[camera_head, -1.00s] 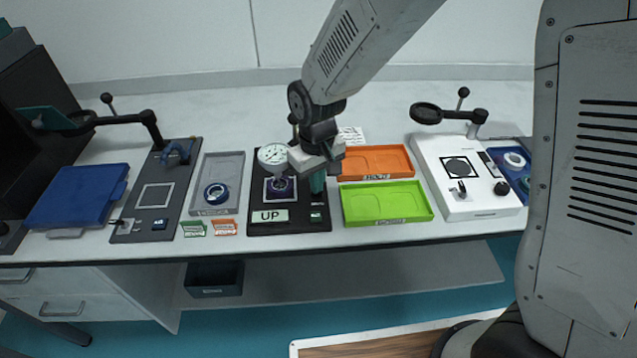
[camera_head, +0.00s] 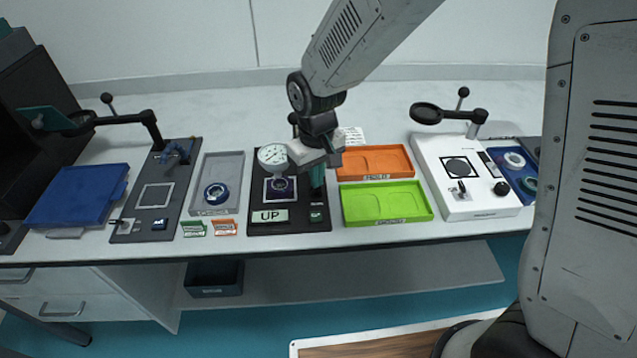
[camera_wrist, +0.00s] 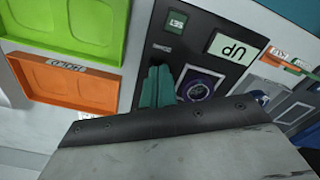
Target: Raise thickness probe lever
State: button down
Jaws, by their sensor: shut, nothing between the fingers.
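The thickness probe station is a black base plate (camera_head: 258,172) with a round white dial gauge (camera_head: 273,157) above a dark ring-shaped part (camera_head: 279,187). Its front display (camera_head: 270,216) reads "UP"; the wrist view shows the same display (camera_wrist: 233,48) upside down. My gripper (camera_head: 317,184) has teal fingers, shut and empty, just right of the dial over the plate's right side. In the wrist view the shut fingers (camera_wrist: 158,87) are beside the ring part (camera_wrist: 198,88). I cannot make out the probe lever; my wrist and fingers may hide it.
Orange (camera_head: 376,160) and green (camera_head: 387,204) trays stand close to the right. A grey tray (camera_head: 220,166) with a blue ring part stands to the left. A white instrument (camera_head: 466,208) is farther right. The table behind is mostly clear.

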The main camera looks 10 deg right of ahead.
jog(key=r, duration=0.3)
jog(key=s+r, duration=0.1)
jog(key=r, duration=0.1)
jog(key=shift+r, duration=0.25)
dwell(0.5)
jog(key=s+d+r+m, duration=0.2)
jog(key=s+d+r, duration=0.5)
jog(key=s+d, duration=0.3)
jog(key=s+d+r+m+t, duration=0.1)
jog(key=s+d+r+m, duration=0.2)
jog(key=s+d+r, duration=0.4)
jog(key=s+d, duration=0.4)
jog(key=s, duration=0.1)
jog(key=shift+m, duration=0.3)
